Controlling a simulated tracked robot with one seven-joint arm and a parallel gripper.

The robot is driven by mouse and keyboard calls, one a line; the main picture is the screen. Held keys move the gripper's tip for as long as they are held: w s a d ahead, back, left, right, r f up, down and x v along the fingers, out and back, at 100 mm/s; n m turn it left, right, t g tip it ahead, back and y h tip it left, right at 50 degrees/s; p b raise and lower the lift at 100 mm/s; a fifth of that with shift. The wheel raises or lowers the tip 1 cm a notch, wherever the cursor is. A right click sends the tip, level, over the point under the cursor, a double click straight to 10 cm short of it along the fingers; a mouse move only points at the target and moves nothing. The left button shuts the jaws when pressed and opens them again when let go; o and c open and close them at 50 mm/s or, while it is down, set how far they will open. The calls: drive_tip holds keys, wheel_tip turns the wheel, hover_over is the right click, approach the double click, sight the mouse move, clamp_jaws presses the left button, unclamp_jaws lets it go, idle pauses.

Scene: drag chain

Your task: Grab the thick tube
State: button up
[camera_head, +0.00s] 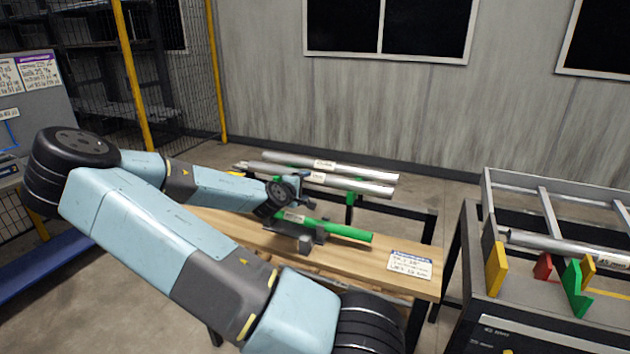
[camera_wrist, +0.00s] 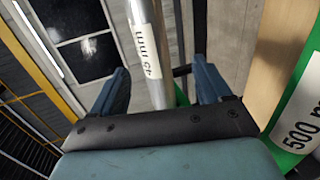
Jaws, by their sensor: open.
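A silver tube (camera_wrist: 141,45) with a white label that seems to read 45 mm runs between the two fingers of my gripper (camera_wrist: 160,66) in the wrist view. The fingers are open, one to each side of it, with gaps visible. In the head view two silver tubes lie on a black rack behind the workbench, a farther one (camera_head: 365,172) and a nearer one (camera_head: 365,187). My gripper (camera_head: 290,187) is at the left part of the nearer tube. I cannot tell the tubes' thicknesses apart clearly from there.
A green tube (camera_head: 345,230) lies in dark holders on the wooden workbench (camera_head: 360,258), close to my gripper; its label shows at right in the wrist view. A metal frame table (camera_head: 500,300) with another silver tube (camera_head: 560,245) stands at right. A grey wall is behind.

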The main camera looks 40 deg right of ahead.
sight(313, 181)
drive_tip(key=shift+r+x, duration=0.2)
drive_tip(key=shift+x, duration=1.45)
drive_tip(key=shift+r+x, duration=0.15)
drive_tip(key=shift+x, duration=1.5)
drive_tip(key=shift+d, duration=0.15)
drive_tip(key=shift+s, duration=0.15)
clamp_jaws()
